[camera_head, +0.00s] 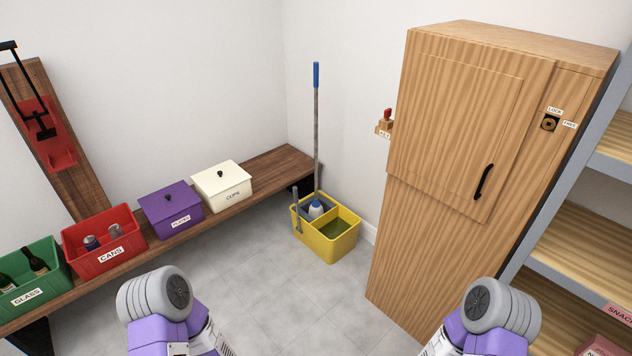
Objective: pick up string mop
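The string mop (317,130) stands upright in the corner, with a blue tip on top of a long grey pole. The bucket stands on the floor and has a grey insert and a greenish compartment. Parts of both my arms show at the bottom edge, well short of the bucket, but neither gripper is visible.
A wooden bench (268,171) on the left holds a green glass crate (32,291), a red cans crate (112,262), a purple box (170,205) and a cream cups box (221,184). A wooden cabinet (445,150) stands right of the bucket. The floor (270,290) before it is clear.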

